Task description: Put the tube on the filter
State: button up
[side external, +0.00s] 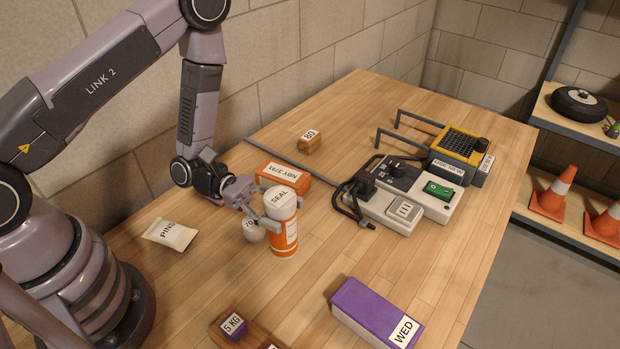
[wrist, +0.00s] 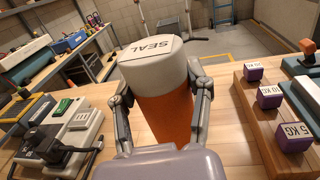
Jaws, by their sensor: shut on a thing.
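The tube (side external: 284,237) is an orange cylinder with a white cap marked SEAL. It is upright at the middle of the wooden table; I cannot tell whether its base touches the table. My gripper (side external: 276,206) is shut on it near the cap, one finger on each side. In the wrist view the tube (wrist: 163,112) fills the middle between the fingers. No label clearly reads as filter. A yellow and grey box (side external: 459,147) with a dark grille, perhaps the filter, stands at the back right; its labels are hard to read.
A grey unit (side external: 408,205) with a green switch and black cord lies right of the tube. An orange box (side external: 283,175) and pale round object (side external: 253,231) are close by. A purple WED box (side external: 375,312), PINS packet (side external: 171,234) and wooden block (side external: 309,142) lie around.

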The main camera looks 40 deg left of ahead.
jog(key=w+a+r+n+t+y, duration=0.25)
jog(key=w+a+n+t, duration=0.35)
jog(key=w+a, duration=1.2)
notch_tip(320, 180, down, 8)
jog(key=w+m+t, duration=0.1)
jog(key=shift+d+r, duration=0.2)
jog(key=shift+r, duration=0.05)
jog(key=shift+w+f, duration=0.1)
jog(key=shift+f, duration=0.05)
jog(key=o, duration=1.2)
jog(key=shift+o, duration=0.2)
